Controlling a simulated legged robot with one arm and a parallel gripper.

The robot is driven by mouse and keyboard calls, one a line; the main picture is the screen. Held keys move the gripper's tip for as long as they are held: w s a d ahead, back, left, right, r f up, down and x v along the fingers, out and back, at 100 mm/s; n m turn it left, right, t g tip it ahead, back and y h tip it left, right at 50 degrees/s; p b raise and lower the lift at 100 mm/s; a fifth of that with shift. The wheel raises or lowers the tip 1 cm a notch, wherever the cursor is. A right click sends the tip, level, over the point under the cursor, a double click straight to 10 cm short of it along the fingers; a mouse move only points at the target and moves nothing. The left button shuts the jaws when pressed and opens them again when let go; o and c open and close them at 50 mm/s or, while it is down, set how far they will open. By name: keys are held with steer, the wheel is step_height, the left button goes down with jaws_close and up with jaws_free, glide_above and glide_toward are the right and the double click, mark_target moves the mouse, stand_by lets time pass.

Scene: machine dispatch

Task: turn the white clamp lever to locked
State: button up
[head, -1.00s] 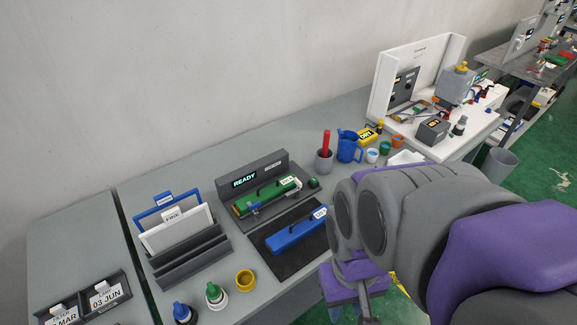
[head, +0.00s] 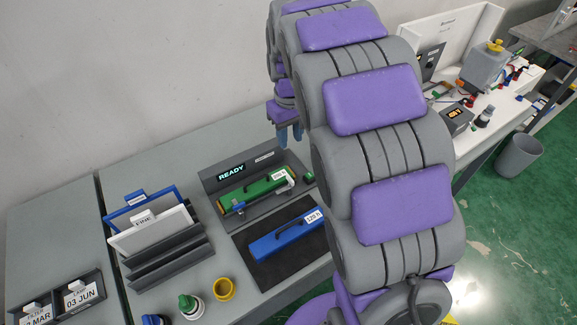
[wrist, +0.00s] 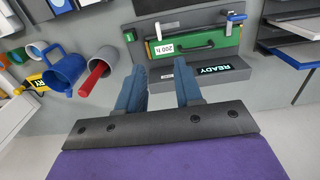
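The white clamp lever (head: 292,179) is at the right end of the green block (head: 250,193) in a grey fixture. In the wrist view, which looks from the other side, a small white piece (wrist: 157,31) stands by the block's 200 h label. A blue lever (head: 239,206) is at the block's other end and also shows in the wrist view (wrist: 232,18). My gripper (head: 289,136) is above and behind the fixture's right end. In the wrist view its two blue fingers (wrist: 159,90) are apart with nothing between them. Its fingers touch neither lever.
The fixture's back panel reads READY (head: 231,172). A blue block (head: 285,237) lies on a dark mat in front. A red-handled tool stands in a grey cup (wrist: 107,62), beside a blue jug (wrist: 66,68). A file rack (head: 165,255) stands left.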

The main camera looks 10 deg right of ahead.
steer(key=b, duration=0.1)
glide_above(290, 178)
step_height(290, 178, down, 8)
steer(key=f, duration=0.4)
steer(key=f+b, duration=0.1)
steer(key=f, duration=0.3)
steer(key=shift+d+f+b, duration=0.2)
steer(key=shift+f+b, duration=0.1)
steer(key=shift+w+a+f, duration=0.1)
steer(key=shift+a+f, duration=0.1)
steer(key=shift+f, duration=0.2)
steer(key=shift+a, duration=0.2)
steer(key=shift+d, duration=0.25)
steer(key=c, duration=0.4)
jaws_close()
